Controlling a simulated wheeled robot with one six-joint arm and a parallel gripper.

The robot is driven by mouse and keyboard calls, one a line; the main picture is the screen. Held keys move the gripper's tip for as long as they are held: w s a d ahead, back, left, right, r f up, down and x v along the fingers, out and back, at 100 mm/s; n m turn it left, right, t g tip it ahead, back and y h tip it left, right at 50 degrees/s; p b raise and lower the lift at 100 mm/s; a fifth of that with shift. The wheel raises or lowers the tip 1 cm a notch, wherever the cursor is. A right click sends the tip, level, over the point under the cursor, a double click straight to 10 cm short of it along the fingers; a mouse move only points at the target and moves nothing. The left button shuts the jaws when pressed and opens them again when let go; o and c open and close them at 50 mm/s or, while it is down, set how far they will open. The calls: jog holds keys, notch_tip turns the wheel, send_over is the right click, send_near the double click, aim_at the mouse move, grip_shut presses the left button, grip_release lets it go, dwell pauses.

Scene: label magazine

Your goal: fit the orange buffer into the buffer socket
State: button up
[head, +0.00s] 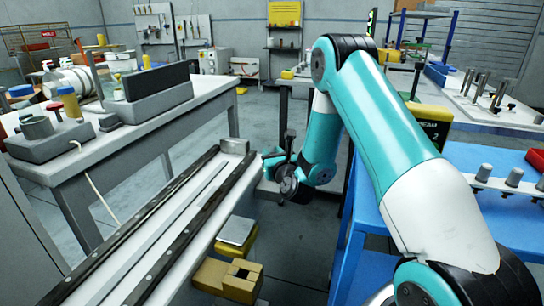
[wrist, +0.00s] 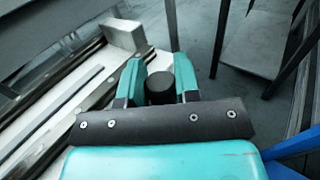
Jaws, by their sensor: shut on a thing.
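My gripper (head: 271,163) is beyond the far end of the label magazine's long rails, a little to their right. In the wrist view my gripper (wrist: 159,88) has its two teal fingers shut on a dark round piece (wrist: 159,81). Only its dark end shows between the fingers. No orange shows on it, so I cannot tell whether it is the orange buffer. A pale end block (head: 235,146) sits at the far end of the rails; it also shows in the wrist view (wrist: 124,34). I cannot make out the buffer socket in either view.
The magazine's dark rails (head: 127,232) run along the left. A yellow-brown block with a square hole (head: 228,280) and a yellow block with a pale top (head: 237,231) stand beside them. A blue table (head: 490,218) is at the right. Grey floor shows between.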

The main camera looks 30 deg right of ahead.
jog(key=shift+f, duration=0.25)
jog(key=o, duration=1)
jog(key=shift+r, duration=0.1)
